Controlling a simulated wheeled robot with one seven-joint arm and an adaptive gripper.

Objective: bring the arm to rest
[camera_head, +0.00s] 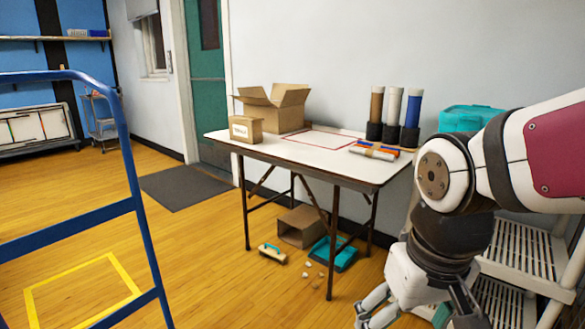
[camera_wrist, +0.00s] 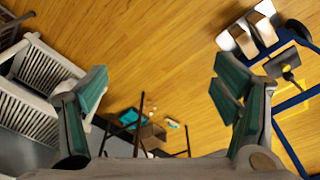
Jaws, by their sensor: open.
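In the head view my arm comes in from the right and bends downward. The gripper hangs low in front of a white slatted step unit (camera_head: 520,255), to the right of the folding table (camera_head: 310,152). Its fingers are partly cut off by the bottom edge there.
On the table are an open carton (camera_head: 275,108), a small labelled box (camera_head: 246,130) and several upright tubes (camera_head: 393,105). Below it are a brush (camera_head: 271,253), a teal dustpan (camera_head: 333,253) and a carton (camera_head: 301,228). A blue metal frame (camera_head: 135,180) stands at left.

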